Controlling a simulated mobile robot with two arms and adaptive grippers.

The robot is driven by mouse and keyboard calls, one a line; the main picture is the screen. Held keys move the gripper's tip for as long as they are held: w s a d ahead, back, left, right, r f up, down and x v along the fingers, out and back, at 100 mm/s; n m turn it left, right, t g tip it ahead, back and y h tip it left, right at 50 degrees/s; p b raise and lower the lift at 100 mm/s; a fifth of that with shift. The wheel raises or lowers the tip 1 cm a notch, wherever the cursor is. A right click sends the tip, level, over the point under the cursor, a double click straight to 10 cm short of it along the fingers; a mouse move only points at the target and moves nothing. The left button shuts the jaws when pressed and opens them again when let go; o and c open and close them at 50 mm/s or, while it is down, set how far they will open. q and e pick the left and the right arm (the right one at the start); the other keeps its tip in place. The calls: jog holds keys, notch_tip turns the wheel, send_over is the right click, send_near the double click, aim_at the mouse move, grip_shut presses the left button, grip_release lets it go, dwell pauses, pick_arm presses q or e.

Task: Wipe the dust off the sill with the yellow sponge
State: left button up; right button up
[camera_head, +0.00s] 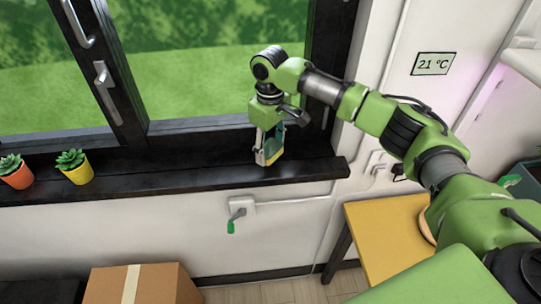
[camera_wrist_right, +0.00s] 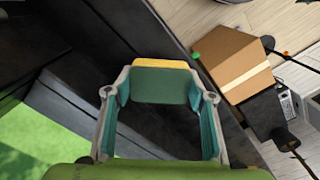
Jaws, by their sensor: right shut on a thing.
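The yellow sponge (camera_head: 271,158) has a dark green upper layer and a yellow lower edge. My right gripper (camera_head: 268,158) points down over the right part of the dark sill (camera_head: 200,173) and is shut on the sponge. The sponge is at or just above the sill surface; contact is hard to tell. In the right wrist view, the sponge (camera_wrist_right: 161,65) sits between the two fingers of my right gripper (camera_wrist_right: 160,98), its green face toward the camera. I cannot make out dust on the sill. My left gripper is not in view.
An orange pot plant (camera_head: 17,175) and a yellow pot plant (camera_head: 78,171) stand at the sill's left. A window handle (camera_head: 104,75) projects above. The middle sill is clear.

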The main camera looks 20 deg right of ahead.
jog(key=shift+d+r, duration=0.15)
jog(key=shift+r, duration=0.45)
jog(key=shift+d+r, duration=0.15)
jog(key=shift+r, duration=0.4)
jog(key=shift+a+r, duration=0.2)
jog(key=shift+r, duration=0.2)
jog(key=shift+d+f, duration=0.1)
